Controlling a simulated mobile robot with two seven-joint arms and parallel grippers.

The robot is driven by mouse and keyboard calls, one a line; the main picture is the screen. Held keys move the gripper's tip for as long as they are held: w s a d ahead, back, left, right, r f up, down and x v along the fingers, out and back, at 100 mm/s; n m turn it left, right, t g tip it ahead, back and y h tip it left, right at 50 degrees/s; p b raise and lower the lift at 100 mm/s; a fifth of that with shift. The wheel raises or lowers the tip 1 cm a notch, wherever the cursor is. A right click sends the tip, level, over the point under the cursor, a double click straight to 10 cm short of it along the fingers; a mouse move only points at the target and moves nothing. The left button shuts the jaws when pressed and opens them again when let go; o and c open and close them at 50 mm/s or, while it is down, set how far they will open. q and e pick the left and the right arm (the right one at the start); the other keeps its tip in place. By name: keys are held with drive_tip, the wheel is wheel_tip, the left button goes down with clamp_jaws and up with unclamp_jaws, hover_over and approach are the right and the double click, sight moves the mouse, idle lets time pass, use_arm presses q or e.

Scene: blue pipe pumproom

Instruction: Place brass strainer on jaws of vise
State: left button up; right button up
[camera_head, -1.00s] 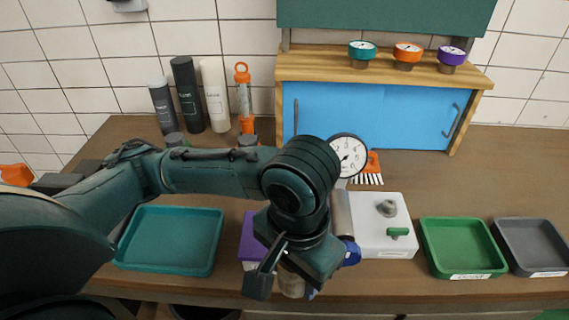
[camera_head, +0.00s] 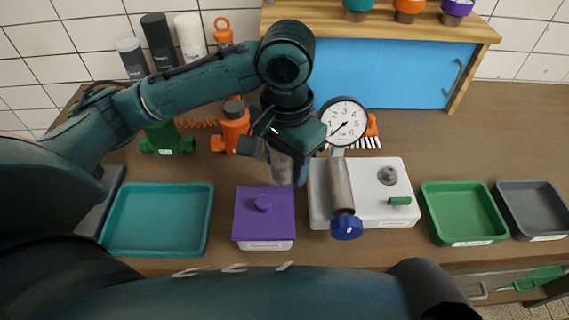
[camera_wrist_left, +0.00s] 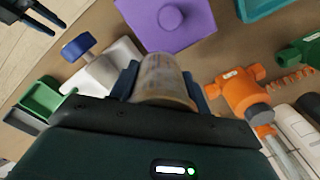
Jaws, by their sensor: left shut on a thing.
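My left gripper (camera_head: 278,164) is shut on a cylinder with a worn brownish-beige surface, which I take to be the brass strainer (camera_head: 282,172). In the left wrist view the strainer (camera_wrist_left: 163,80) sits between the two blue fingers. It is held above the bench, behind the purple-lidded box and left of the white gauge unit in the head view. I cannot make out a vise or its jaws for certain; a dark grey shape (camera_head: 97,205) beside the teal tray is mostly hidden by my arm. My right gripper (camera_wrist_left: 28,14) shows two separated dark fingers at the wrist view's upper left.
A purple-lidded box (camera_head: 264,214), teal tray (camera_head: 158,250), white gauge unit (camera_head: 388,215), green tray (camera_head: 465,238) and grey tray (camera_head: 535,235) line the front. Orange (camera_head: 233,128) and green (camera_head: 167,142) valves stand behind.

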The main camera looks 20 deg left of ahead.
use_arm(q)
drive_tip(key=w+a, duration=0.4)
drive_tip(key=w, duration=0.3)
drive_tip(key=f, duration=0.7)
drive_tip(key=shift+d+f, duration=0.25)
drive_tip(key=shift+f, duration=1.65)
drive_tip(key=shift+w+f, duration=0.25)
drive_tip(key=shift+f, duration=0.1)
drive_tip(key=shift+f, duration=0.1)
drive_tip(key=o, duration=0.8)
drive_tip(key=shift+c, duration=0.2)
wheel_tip(320, 180, up, 12)
